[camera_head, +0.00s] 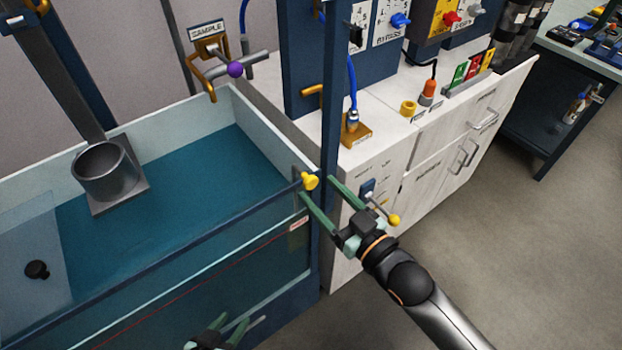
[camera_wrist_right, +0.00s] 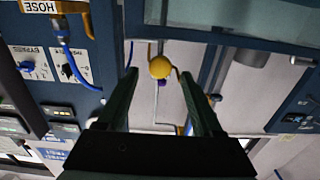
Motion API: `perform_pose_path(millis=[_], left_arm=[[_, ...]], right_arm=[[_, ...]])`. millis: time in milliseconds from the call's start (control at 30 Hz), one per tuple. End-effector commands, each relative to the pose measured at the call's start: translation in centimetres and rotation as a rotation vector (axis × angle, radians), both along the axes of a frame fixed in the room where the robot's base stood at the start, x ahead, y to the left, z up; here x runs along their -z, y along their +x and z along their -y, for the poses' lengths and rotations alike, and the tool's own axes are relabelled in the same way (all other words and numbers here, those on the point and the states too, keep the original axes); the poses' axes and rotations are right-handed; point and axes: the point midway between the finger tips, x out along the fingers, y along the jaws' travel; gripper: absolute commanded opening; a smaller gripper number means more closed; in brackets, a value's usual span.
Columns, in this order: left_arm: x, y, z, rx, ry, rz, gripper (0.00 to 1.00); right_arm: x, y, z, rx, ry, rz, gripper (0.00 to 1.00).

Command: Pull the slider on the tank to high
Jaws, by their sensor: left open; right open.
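The tank (camera_head: 150,247) holds blue-green water and fills the left of the head view. A yellow knob (camera_head: 310,181), which looks like the slider's handle, is at its front right corner beside the dark blue post. My right gripper (camera_head: 316,187) is open with its fingertips around or just short of the knob; contact cannot be told. In the right wrist view a yellow ball (camera_wrist_right: 160,67) shows between the open fingertips (camera_wrist_right: 158,76). A small pale label (camera_head: 298,223) with red marking is on the tank below the knob, too small to read. My left gripper (camera_head: 230,324) is open, low before the tank.
A second yellow ball (camera_head: 393,220) on a rod is beside my right gripper, by the white cabinet (camera_head: 408,187). A purple-knobbed sample valve (camera_head: 235,69) is behind the tank. A grey cup (camera_head: 105,173) is over the water. Floor at right is clear.

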Motion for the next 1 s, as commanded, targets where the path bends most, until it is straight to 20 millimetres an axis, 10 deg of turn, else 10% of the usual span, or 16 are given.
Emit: perform_pose_path(millis=[633, 1000], left_arm=[[-0.1, 0.3, 0.0, 0.000, 0.000, 0.005, 0.50], [-0.1, 0.3, 0.0, 0.000, 0.000, 0.006, 0.50]], right_arm=[[0.0, 3.3, -2.4, 0.000, -0.001, -0.001, 0.68], [0.0, 3.3, -2.4, 0.000, -0.001, -0.001, 0.27]])
